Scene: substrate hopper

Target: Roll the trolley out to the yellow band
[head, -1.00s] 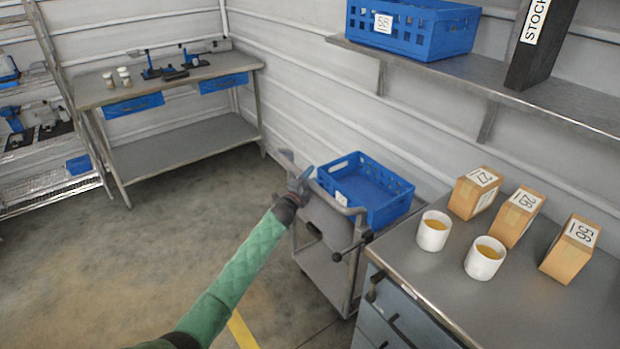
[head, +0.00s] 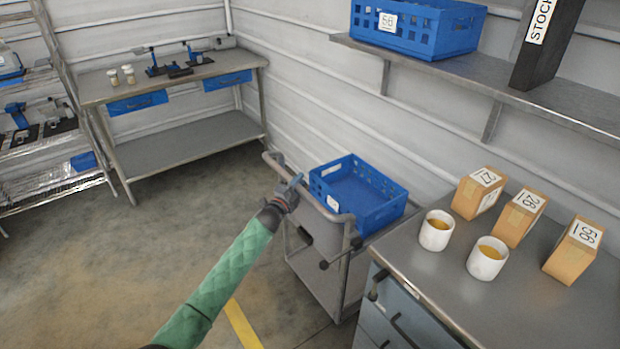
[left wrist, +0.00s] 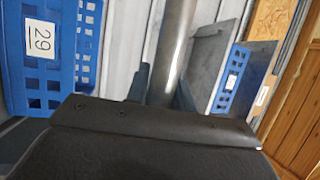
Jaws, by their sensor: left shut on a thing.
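The grey trolley (head: 318,265) stands beside the near workbench, with a blue crate (head: 352,205) on its top. My left gripper (head: 291,187) is at the trolley's push handle (head: 322,209) and shut on its bar. The left wrist view shows the handle bar (left wrist: 174,45) running up between the fingers (left wrist: 160,90). The yellow band (head: 241,325) is on the floor at the bottom, below the trolley and partly cut off by the picture edge. My right gripper is not in view.
The near workbench (head: 440,275) on the right holds two white cups (head: 436,230) and three cardboard boxes (head: 515,215). A far bench (head: 180,85) stands against the back wall. Open concrete floor (head: 165,240) lies left of the trolley.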

